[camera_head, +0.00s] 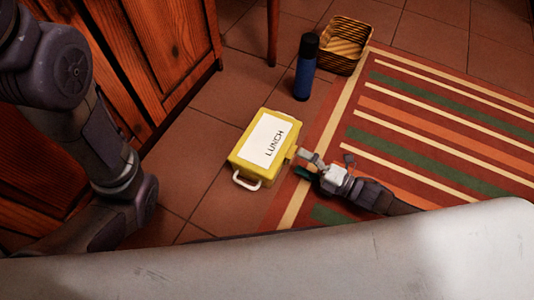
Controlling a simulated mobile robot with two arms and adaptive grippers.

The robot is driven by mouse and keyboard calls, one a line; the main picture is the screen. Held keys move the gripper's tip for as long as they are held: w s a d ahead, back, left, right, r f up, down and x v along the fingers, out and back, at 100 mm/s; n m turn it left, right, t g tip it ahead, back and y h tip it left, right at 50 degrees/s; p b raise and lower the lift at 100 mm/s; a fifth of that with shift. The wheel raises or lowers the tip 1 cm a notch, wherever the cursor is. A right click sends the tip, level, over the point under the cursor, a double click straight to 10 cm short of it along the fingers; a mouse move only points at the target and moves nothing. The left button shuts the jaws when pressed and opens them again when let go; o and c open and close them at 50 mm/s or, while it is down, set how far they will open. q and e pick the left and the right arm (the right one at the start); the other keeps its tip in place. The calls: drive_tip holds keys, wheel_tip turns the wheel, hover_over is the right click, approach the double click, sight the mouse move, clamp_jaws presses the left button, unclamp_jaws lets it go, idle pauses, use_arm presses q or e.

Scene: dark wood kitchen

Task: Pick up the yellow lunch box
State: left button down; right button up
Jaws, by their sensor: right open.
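The yellow lunch box (237,151) lies flat on the tiled floor, by the left edge of the striped rug. It has a white label reading LUNCH on top and a pale handle on its near side. My right gripper (305,165) is open and empty, just right of the box and over the rug's edge. A fingertip looks very close to the box's right side; I cannot tell whether it touches. My left arm (108,165) comes in from the left, and its gripper is out of view.
A dark blue bottle (305,72) stands behind the box. A wicker basket (345,45) sits farther back at the rug's corner. Wooden cabinets (150,45) line the left, and a wooden leg (273,30) stands at the back. The striped rug (440,120) is otherwise clear.

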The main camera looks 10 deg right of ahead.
sight(291, 157)
drive_tip(key=b+x, duration=0.1)
drive_tip(key=x, duration=0.1)
drive_tip(key=shift+w+a+f, duration=0.2)
drive_tip(key=shift+a, duration=0.05)
drive_tip(key=shift+w+a+r, duration=0.1)
drive_tip(key=shift+w+a, duration=0.15)
drive_tip(key=shift+a, duration=0.05)
drive_tip(key=shift+c, duration=0.2)
drive_tip(key=shift+r, duration=0.15)
drive_tip(key=c, duration=1.5)
